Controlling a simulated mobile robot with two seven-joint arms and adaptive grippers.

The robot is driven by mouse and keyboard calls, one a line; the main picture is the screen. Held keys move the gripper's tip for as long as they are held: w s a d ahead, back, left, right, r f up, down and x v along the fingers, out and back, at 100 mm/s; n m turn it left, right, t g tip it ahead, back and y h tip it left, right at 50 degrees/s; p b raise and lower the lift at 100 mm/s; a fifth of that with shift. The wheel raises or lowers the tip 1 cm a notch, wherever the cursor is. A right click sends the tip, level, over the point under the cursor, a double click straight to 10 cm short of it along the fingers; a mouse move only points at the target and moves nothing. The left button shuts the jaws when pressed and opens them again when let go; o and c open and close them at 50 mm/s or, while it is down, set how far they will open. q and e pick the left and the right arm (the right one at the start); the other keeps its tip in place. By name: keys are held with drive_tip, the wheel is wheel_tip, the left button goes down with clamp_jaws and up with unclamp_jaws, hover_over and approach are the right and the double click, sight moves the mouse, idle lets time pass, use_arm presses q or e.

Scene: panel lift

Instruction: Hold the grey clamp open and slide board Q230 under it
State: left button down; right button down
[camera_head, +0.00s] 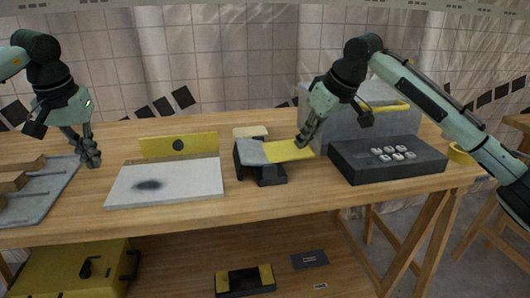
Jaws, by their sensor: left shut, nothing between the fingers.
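The grey clamp (252,153) stands mid-table on a dark base (268,174). A flat yellow piece (289,151) extends from its right side; I cannot tell whether this is its lever or a separate board. My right gripper (303,140) is at the yellow piece's far right edge, seemingly touching it; its finger gap is too small to make out. My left gripper (91,157) is shut and empty, pointing down between the grey tray and the white plate. No Q230 marking is readable, so I cannot tell which thing is that board.
The grey tray (45,205) with wooden blocks is at left. The white plate (190,187) has a dark smudge and a yellow upright panel (170,146) behind. A dark box with buttons (360,171) and a grey case (325,118) stand right. A small dark plate (310,260) lies below.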

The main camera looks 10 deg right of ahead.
sight(127, 180)
use_arm(q)
drive_tip(key=shift+f, duration=0.1)
idle(1.0)
drive_tip(key=shift+s+x, duration=0.2)
drive_tip(key=shift+x, duration=0.6)
drive_tip(key=shift+s+x, duration=0.2)
drive_tip(key=shift+x, duration=0.6)
drive_tip(key=shift+s+x, duration=0.2)
drive_tip(key=shift+x, duration=0.6)
drive_tip(key=shift+f, duration=0.1)
drive_tip(key=shift+d, duration=0.3)
drive_tip(key=shift+d, duration=4.4)
drive_tip(key=shift+a, duration=0.2)
drive_tip(key=shift+a, duration=1.6)
drive_tip(key=w+v, duration=0.2)
drive_tip(key=v, duration=0.5)
drive_tip(key=shift+s+r, duration=0.2)
drive_tip(key=shift+r, duration=0.45)
